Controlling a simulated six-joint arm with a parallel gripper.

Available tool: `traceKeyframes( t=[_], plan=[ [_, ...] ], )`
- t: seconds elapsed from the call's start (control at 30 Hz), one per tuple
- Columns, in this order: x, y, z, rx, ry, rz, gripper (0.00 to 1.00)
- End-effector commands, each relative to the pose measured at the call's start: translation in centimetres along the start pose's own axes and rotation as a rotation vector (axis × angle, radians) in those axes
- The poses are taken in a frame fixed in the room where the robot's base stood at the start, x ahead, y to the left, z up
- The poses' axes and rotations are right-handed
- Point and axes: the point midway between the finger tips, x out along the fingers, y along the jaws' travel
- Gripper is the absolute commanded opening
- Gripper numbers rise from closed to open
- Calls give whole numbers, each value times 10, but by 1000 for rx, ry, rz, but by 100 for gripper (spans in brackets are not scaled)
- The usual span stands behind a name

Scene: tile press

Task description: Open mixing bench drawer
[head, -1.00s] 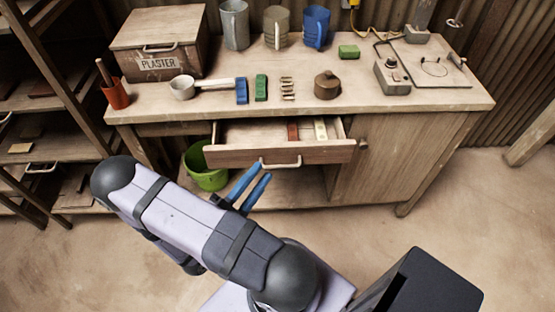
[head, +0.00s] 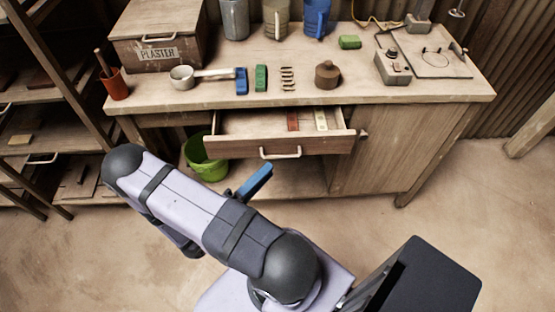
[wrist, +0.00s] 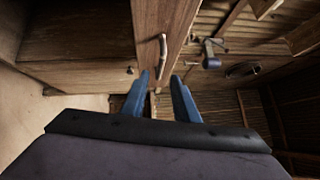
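The mixing bench drawer (head: 230,149) stands pulled out from under the bench top, with its interior showing. Its pale bar handle (head: 281,154) is on the front face and also shows in the wrist view (wrist: 162,54). My gripper (head: 268,170) is just below and in front of the handle in the head view, its blue fingers overlapping there. In the wrist view my gripper (wrist: 160,78) has its two blue fingers apart with nothing between them. The handle appears just beyond the fingertips, apparently apart from them.
The drawer holds a red item (head: 293,121) and a pale one (head: 321,121). The bench top (head: 420,97) carries a plaster box (head: 157,53), cups, blocks and tools. A green bucket (head: 205,165) stands below, left of the drawer. Shelving is at the left; the floor in front is clear.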

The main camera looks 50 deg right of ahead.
Motion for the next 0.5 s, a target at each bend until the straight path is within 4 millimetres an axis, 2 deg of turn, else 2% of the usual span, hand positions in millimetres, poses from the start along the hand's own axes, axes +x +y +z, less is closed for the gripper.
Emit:
traceKeyframes(
  t=[0.3, 0.5],
  plan=[
    [38, -2, -2, -3, 5, -1, 27],
    [54, -1, -1, -2, 3, 0, 27]
  ],
)
